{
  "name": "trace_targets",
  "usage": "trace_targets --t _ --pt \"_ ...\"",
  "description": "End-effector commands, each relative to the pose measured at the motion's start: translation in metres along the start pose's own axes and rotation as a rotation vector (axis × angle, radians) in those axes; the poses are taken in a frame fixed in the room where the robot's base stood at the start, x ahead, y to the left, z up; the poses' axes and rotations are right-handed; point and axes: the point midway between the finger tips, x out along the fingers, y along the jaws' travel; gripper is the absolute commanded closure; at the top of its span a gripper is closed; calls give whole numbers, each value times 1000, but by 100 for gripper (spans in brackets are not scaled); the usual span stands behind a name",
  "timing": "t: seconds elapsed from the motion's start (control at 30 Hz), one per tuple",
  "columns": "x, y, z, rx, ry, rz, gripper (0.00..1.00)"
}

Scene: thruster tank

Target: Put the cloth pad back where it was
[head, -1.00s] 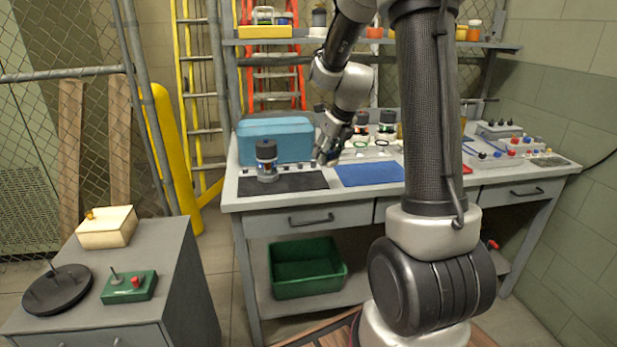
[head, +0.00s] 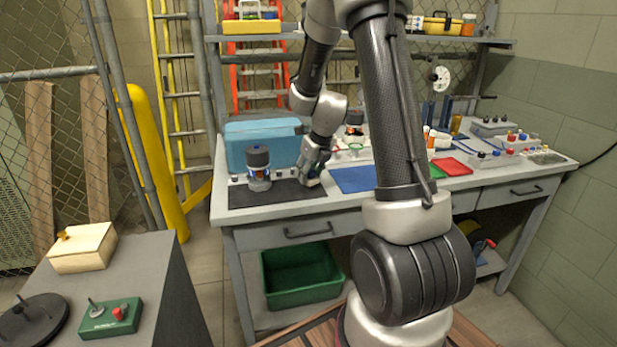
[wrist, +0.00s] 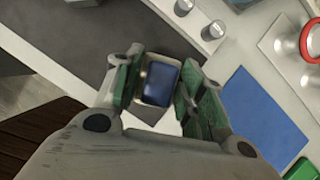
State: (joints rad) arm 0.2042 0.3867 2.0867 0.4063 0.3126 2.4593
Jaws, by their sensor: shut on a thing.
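My gripper (head: 312,180) is low over the workbench, at the right end of the black mat (head: 240,199) and left of the blue mat (head: 355,180). In the wrist view, its green-padded fingers (wrist: 160,90) are shut on a small blocky piece with a dark blue face and pale rim (wrist: 160,84), which looks like the cloth pad. In the head view this piece is mostly hidden by the fingers. The wrist view also shows the black mat (wrist: 80,35) at upper left and the blue mat (wrist: 262,115) at right. I cannot tell whether the piece touches the bench.
A dark-capped jar (head: 259,170) stands on the black mat, left of my gripper. A blue case (head: 265,138) stands behind. Small grey cylinders (wrist: 212,30) are close beyond the fingers. Red (head: 452,167) and green mats and several bottles lie farther right.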

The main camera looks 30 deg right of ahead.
Motion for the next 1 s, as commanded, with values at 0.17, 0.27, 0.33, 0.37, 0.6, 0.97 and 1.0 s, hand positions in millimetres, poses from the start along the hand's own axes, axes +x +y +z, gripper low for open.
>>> trace_targets --t 0.17,0.27,0.33,0.37,0.6,0.97,1.0 --pt "16 0 -7 1 0 -1 78" --pt "16 0 -7 0 -1 -1 78" --pt "16 0 -7 0 -1 -1 78" --pt "16 0 -7 0 -1 -1 78" --pt "18 0 -7 0 -1 -1 39" --pt "15 0 -6 0 -2 -1 39" --pt "12 0 -6 -1 -2 -1 39"
